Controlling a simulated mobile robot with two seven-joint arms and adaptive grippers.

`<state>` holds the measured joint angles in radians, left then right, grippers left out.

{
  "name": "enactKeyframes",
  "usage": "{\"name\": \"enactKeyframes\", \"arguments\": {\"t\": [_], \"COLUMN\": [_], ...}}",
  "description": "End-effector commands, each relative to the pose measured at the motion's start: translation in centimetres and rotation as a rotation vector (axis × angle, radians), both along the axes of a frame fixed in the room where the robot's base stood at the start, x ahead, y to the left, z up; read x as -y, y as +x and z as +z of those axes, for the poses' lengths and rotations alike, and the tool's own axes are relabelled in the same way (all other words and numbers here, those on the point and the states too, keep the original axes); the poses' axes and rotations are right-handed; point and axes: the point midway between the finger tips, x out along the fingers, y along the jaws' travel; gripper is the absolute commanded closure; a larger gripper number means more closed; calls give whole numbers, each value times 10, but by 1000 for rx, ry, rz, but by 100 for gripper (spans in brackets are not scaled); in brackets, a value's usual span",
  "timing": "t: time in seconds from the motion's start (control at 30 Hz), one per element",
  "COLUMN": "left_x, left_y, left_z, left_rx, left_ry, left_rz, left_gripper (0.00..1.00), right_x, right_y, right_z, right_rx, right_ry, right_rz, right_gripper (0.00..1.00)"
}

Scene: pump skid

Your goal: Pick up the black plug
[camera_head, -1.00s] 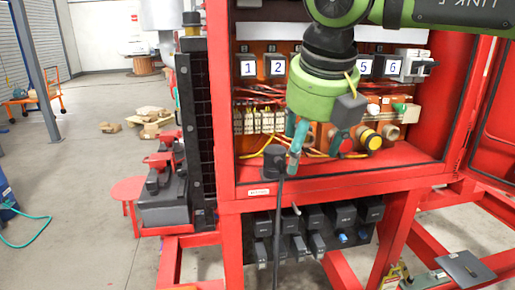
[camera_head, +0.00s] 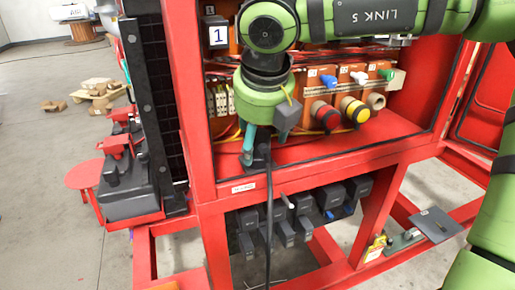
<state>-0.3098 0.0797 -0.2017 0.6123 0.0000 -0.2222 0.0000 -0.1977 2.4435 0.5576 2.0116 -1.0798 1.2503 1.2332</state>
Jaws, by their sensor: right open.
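The black plug (camera_head: 262,157) is at the front lip of the red cabinet, with its black cable (camera_head: 269,215) hanging down over the front. My right gripper (camera_head: 250,150) reaches down from the green wrist just in front of the cabinet opening. Its teal fingers are open, right beside the plug in the picture. The wrist and fingers hide part of the plug, so I cannot tell whether they touch it. My left gripper is not in view.
The red cabinet (camera_head: 203,150) holds wires, terminal blocks and red, yellow and grey round connectors (camera_head: 353,108). Several black plugs (camera_head: 303,203) sit in a row beneath it. A red stool (camera_head: 84,174) and a black-and-red machine (camera_head: 128,175) stand left. A dark plate (camera_head: 437,224) lies lower right.

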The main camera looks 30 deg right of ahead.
Motion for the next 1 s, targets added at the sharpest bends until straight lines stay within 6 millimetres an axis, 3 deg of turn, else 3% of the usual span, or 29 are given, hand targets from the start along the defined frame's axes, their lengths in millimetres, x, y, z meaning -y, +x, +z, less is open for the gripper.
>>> {"name": "enactKeyframes", "arguments": {"t": [0.1,0.23,0.3,0.4,0.77,1.0], "left_x": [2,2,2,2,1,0], "left_y": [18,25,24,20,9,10], "left_z": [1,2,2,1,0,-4], "left_rx": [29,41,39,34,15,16], "left_ry": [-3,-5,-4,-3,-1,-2], "left_rz": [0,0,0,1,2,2], "left_gripper": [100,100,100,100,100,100], "right_x": [0,0,0,0,1,1], "right_y": [1,1,1,0,0,1], "right_z": [-2,-2,-2,-2,-1,21], "right_rx": [0,0,0,0,-3,4], "right_ry": [1,0,0,-1,-1,-2], "right_rz": [0,0,0,0,-1,-2], "right_gripper": [26,26,54,89,89,89]}}
